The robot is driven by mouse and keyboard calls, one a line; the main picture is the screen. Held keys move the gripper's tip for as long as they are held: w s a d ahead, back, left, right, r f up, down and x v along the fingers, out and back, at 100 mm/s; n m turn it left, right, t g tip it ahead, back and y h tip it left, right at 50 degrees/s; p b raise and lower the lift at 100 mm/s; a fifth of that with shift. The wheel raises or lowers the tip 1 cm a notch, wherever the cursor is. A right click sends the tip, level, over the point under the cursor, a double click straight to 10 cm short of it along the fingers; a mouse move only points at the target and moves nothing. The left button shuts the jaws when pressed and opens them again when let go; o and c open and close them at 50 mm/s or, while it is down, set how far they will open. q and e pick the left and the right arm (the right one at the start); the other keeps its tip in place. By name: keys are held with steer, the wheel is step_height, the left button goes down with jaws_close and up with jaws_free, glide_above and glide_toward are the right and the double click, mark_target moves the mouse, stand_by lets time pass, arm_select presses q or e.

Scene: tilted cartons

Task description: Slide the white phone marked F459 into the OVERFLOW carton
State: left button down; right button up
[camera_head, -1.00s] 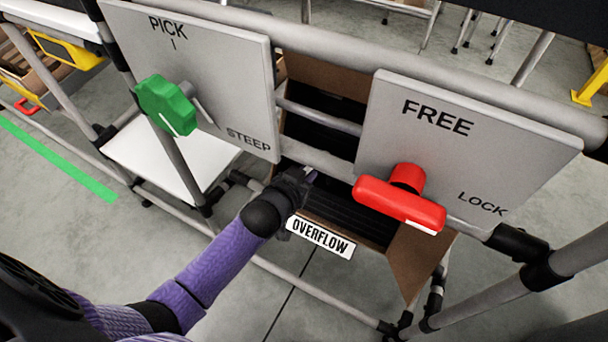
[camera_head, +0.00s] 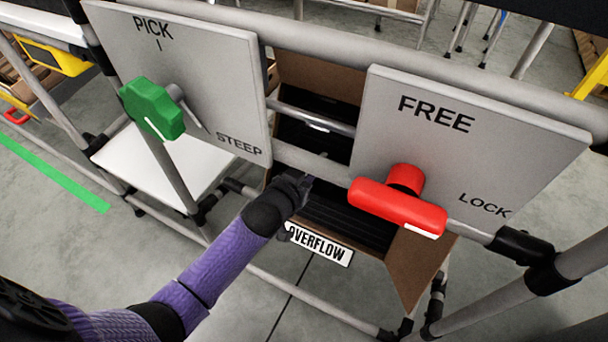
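The OVERFLOW carton (camera_head: 413,262) is a brown, tilted box with a dark ribbed inside, behind the rail frame. Its white OVERFLOW label (camera_head: 319,244) is at the front, its left end partly covered by my arm. My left gripper (camera_head: 304,184) is at the carton's front left opening, above the label. Its fingers are dark and small, so I cannot tell whether they are open or shut. My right gripper is not in view.
A grey panel (camera_head: 215,60) with a green knob (camera_head: 152,108) is at left, marked PICK and STEEP. Another panel (camera_head: 475,150) with a red handle (camera_head: 398,207) is at right, marked FREE and LOCK. Grey rails cross the carton opening. A white shelf (camera_head: 150,165) is at left.

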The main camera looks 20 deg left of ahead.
arm_select(q)
steer(key=shift+f+b+x, duration=0.25)
steer(key=shift+b+x, duration=0.75)
steer(key=shift+x, duration=0.25)
steer(key=shift+f+b+x, duration=0.2)
steer(key=shift+b+x, duration=0.8)
steer(key=shift+x, duration=0.25)
steer(key=shift+w+f, duration=0.1)
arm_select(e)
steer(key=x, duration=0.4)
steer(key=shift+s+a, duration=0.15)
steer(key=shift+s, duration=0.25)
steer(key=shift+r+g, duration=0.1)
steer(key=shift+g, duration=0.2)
arm_select(q)
steer(key=shift+w+f+b, duration=0.2)
steer(key=shift+w+b, duration=0.4)
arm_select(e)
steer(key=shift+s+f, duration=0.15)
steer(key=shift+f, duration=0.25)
arm_select(q)
steer(key=c, duration=0.5)
jaws_free()
